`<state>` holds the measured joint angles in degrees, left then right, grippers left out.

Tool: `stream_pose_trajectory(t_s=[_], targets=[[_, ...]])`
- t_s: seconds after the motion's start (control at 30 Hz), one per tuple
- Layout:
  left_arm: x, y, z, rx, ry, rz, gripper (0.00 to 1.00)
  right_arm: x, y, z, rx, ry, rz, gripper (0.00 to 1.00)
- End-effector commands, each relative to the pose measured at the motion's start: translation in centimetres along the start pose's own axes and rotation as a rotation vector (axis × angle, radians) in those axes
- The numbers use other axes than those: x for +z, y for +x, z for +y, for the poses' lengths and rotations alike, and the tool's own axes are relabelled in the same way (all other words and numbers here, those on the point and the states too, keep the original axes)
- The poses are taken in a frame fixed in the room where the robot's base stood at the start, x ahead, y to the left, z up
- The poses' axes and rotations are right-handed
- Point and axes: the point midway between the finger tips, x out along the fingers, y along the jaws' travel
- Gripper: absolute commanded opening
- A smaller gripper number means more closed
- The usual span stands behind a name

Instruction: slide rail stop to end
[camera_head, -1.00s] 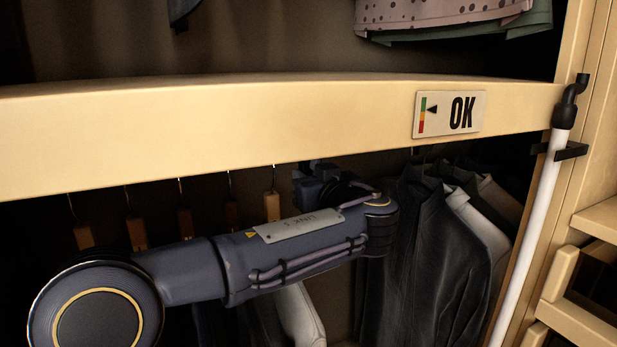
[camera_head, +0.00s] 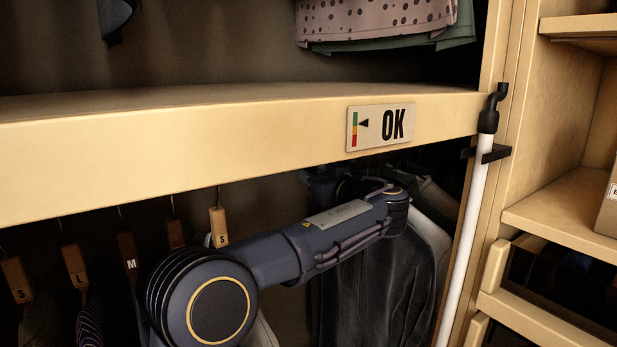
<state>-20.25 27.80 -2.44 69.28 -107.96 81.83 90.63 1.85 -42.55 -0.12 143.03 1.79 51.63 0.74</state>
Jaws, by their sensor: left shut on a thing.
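My left arm (camera_head: 335,230) reaches in under the wooden beam (camera_head: 200,140). My left gripper (camera_head: 325,182) is a dark shape just below the beam, behind the arm's front end, beside the hanging dark jackets (camera_head: 345,290). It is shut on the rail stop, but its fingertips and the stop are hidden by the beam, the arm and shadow. The rail itself is also hidden behind the beam. Several wooden size tags (camera_head: 218,227) hang in a row to the left of the gripper. My right gripper is not in view.
A sign reading OK (camera_head: 380,127) is on the beam's front. A white pole (camera_head: 465,240) with a black hook stands at the right upright, held by a black bracket (camera_head: 495,154). Shelves (camera_head: 570,215) are at the right. Spotted clothing (camera_head: 375,22) hangs above.

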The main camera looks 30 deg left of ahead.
Motion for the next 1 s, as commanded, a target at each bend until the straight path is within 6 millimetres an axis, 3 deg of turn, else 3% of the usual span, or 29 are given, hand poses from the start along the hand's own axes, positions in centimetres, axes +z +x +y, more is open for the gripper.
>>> stream_pose_trajectory(t_s=[0.07,0.1,0.23,0.57,1.0], targets=[[0.0,0.0,0.0,0.001,0.000,0.001,0.00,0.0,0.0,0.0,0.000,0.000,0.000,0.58],[0.0,0.0,0.0,0.001,0.000,0.001,0.25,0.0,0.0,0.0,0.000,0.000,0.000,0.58],[0.0,0.0,0.0,0.001,0.000,0.001,0.42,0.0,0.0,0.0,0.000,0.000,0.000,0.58],[0.0,-0.4,0.0,0.002,0.001,0.001,0.42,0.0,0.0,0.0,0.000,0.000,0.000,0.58],[0.0,-6.9,0.1,0.003,0.001,0.000,0.42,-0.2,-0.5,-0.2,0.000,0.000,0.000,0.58]])
